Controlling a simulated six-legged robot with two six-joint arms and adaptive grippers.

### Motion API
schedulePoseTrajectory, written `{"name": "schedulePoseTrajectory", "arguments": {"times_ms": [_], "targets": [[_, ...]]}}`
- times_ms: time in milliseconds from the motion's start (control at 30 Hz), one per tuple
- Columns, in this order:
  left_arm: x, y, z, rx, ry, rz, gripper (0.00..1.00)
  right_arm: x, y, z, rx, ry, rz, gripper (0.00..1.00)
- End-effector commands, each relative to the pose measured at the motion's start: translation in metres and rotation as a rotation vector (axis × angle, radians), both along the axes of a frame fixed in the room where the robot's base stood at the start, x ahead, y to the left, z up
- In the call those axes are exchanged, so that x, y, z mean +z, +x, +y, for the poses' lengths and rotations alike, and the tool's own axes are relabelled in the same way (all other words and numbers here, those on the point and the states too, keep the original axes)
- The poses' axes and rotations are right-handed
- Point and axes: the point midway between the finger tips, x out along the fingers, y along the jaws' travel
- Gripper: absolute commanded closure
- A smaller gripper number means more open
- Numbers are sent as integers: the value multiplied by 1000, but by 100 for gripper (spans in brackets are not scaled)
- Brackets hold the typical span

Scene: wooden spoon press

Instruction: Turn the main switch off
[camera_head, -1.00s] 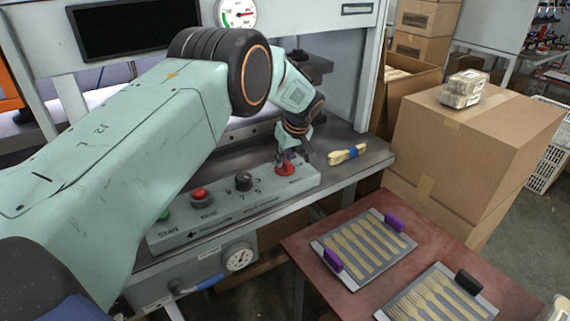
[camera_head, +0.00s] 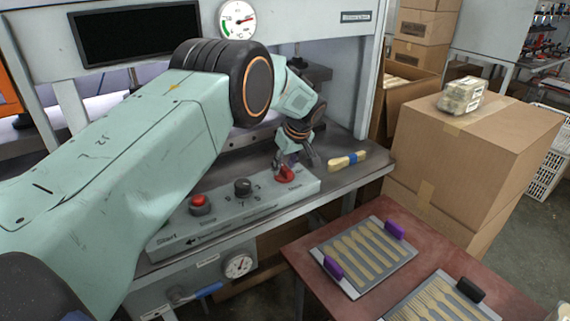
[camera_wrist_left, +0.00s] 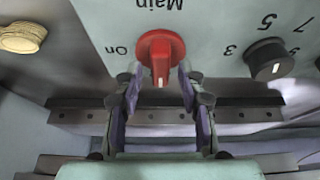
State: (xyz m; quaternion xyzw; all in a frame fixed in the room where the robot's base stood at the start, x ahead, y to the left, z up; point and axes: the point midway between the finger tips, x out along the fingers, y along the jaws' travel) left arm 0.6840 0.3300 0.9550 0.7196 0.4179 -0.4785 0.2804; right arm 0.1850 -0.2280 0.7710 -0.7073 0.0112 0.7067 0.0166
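The main switch is a red rotary knob (camera_head: 285,175) at the right end of the grey control panel (camera_head: 240,213). In the left wrist view the red knob (camera_wrist_left: 160,52) sits below the upside-down "Main" label. "On" is to its left, and the white mark on its grip points straight down in the picture. My left gripper (camera_head: 293,160) is right above and behind the knob. In the wrist view its fingertips (camera_wrist_left: 160,80) are apart, one on each side of the knob's grip. I cannot tell whether they touch it. My right gripper is not in view.
A black dial (camera_head: 243,187) and a red stop button (camera_head: 200,203) are left of the switch. A brush (camera_head: 347,160) lies on the press table to the right. A red table (camera_head: 300,252) with trays of wooden pieces is in front. Cardboard boxes (camera_head: 460,150) stand at right.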

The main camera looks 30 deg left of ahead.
Motion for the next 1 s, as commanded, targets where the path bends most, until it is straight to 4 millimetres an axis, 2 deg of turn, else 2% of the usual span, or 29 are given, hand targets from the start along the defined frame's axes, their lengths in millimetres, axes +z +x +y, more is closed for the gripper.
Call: {"name": "schedulePoseTrajectory", "arguments": {"times_ms": [233, 367, 800, 1000], "targets": [[-1, -1, 0, -1, 0, 3, 58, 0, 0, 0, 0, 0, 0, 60], [6, -1, -3, -2, 0, 1, 58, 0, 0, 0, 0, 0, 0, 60], [82, -17, -30, -1, 2, 1, 58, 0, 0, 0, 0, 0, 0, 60], [104, -22, -38, -1, 0, 2, 58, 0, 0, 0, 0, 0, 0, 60]]}}
